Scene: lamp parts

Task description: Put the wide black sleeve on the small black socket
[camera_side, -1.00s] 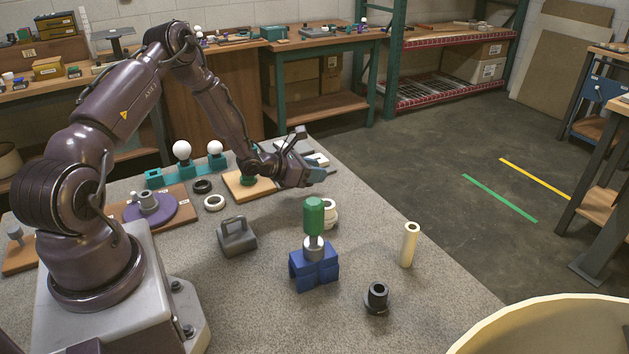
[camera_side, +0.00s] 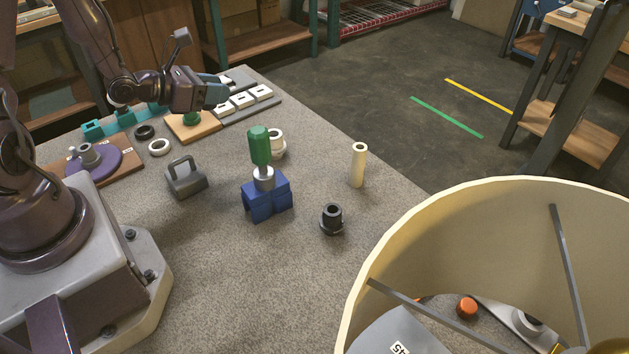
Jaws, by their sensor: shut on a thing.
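A small black socket (camera_side: 332,218), a short upright tube on a wider round foot, stands on the grey table at front centre. A black ring (camera_side: 145,132) lies flat at the back left; I cannot tell if it is the wide sleeve. My gripper (camera_side: 219,91) is at the back of the table, over the wooden board (camera_side: 207,129) with a green knob (camera_side: 191,118). It is far behind and left of the socket. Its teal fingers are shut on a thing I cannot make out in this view.
A blue block (camera_side: 267,201) holding a green-handled tool (camera_side: 259,147) stands left of the socket. A cream tube (camera_side: 358,166) stands behind it. A grey handled block (camera_side: 186,177) is further left. A large cream shade (camera_side: 400,235) fills the front right. The table's front middle is clear.

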